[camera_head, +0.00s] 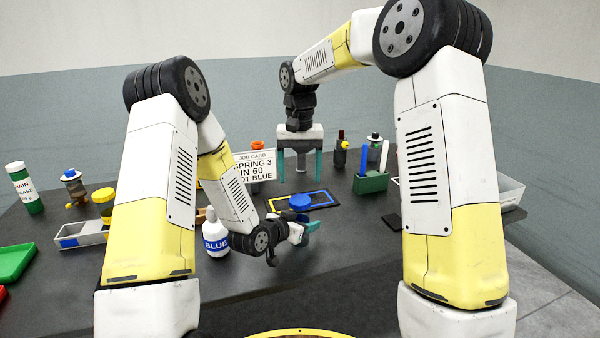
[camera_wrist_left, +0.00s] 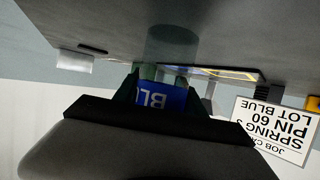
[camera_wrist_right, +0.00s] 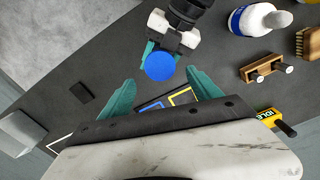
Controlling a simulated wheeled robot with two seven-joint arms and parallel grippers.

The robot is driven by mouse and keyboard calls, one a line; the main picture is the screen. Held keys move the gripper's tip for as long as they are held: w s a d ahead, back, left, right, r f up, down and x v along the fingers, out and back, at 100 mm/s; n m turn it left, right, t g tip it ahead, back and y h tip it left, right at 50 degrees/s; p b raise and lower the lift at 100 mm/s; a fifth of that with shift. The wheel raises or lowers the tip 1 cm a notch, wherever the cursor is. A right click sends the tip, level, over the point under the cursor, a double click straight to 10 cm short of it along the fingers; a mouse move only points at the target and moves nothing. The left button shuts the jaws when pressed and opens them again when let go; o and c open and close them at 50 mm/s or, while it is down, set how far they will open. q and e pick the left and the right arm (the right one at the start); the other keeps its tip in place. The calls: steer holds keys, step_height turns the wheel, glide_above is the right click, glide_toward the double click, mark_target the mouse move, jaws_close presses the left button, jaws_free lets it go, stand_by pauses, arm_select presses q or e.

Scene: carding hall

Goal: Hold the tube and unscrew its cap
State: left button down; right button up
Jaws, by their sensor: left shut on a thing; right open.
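The tube shows its blue label (camera_wrist_left: 162,97) between my left fingers in the left wrist view. Its round blue cap (camera_head: 300,201) is on top; it also shows from above in the right wrist view (camera_wrist_right: 160,66). My left gripper (camera_head: 303,228) is shut on the tube and holds it upright above the table. The gripper hides much of the tube in the head view. My right gripper (camera_head: 300,166) points down, above and behind the cap, with its teal fingers apart and empty. In the right wrist view, the cap lies beyond the open fingertips (camera_wrist_right: 160,88).
The job card (camera_head: 253,172) reads SPRING 3, PIN 60, LOT BLUE. A mat with yellow and blue frames (camera_head: 322,197) lies behind the tube. A white bottle labelled BLUE (camera_head: 215,238) stands left of the left gripper. A green pen block (camera_head: 370,182) stands right. The front table is clear.

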mark_target(300, 199)
steer(key=m, duration=0.6)
steer(key=shift+m, duration=0.4)
steer(key=m, duration=0.3)
steer(key=shift+m, duration=0.3)
steer(key=m, duration=0.4)
steer(key=shift+f, duration=3.95)
steer(key=c, duration=1.5)
steer(key=shift+o, duration=0.2)
steer(key=n, duration=0.6)
steer(key=shift+n, duration=0.4)
steer(key=n, duration=0.6)
